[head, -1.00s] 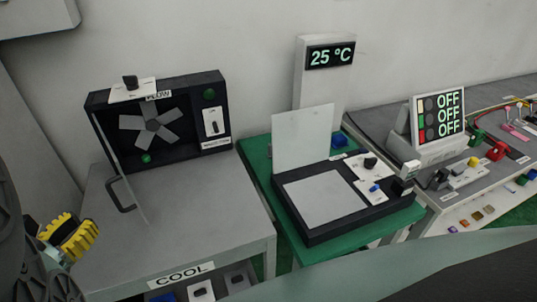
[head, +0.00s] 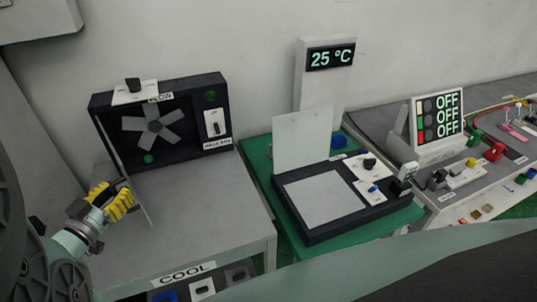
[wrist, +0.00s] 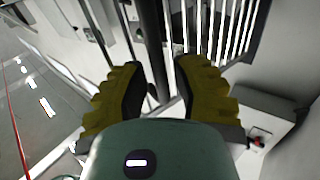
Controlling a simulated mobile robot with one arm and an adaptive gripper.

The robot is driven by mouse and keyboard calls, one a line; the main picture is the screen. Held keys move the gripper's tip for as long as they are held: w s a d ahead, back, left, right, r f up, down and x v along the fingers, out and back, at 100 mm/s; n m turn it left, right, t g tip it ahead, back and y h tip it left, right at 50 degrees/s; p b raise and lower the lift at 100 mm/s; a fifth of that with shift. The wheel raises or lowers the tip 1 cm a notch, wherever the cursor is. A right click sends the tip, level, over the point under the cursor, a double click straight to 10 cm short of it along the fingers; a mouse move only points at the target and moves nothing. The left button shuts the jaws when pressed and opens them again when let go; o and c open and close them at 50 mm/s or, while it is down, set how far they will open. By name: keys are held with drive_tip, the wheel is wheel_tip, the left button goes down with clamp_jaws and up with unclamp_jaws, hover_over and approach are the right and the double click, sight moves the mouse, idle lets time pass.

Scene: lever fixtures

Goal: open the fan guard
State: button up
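The fan box (head: 165,120) is dark, with a grey bladed fan inside, at the left in the head view. Its fan guard (head: 139,196) is a thin panel at the box's left side, swung out toward me and seen nearly edge-on. My gripper (head: 112,198), with yellow ribbed fingers, is at the guard's outer side and covers the handle there. In the wrist view my gripper (wrist: 160,82) has its fingers apart, with a dark upright bar (wrist: 152,45) showing between them. I cannot tell whether the fingers touch it.
The grey table (head: 200,215) labelled COOL is clear in front of the fan box. To the right, a green table holds a dark plate device (head: 335,200) with a raised lid, below a 25 °C display (head: 331,57). A further bench has a panel reading OFF (head: 448,115).

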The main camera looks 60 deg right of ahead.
clamp_jaws()
drive_tip(key=shift+w+a, duration=0.3)
drive_tip(key=shift+a, duration=0.25)
drive_tip(key=shift+w+a, duration=0.3)
drive_tip(key=shift+a, duration=0.25)
drive_tip(key=shift+o, duration=0.2)
unclamp_jaws()
drive_tip(key=shift+a, duration=0.1)
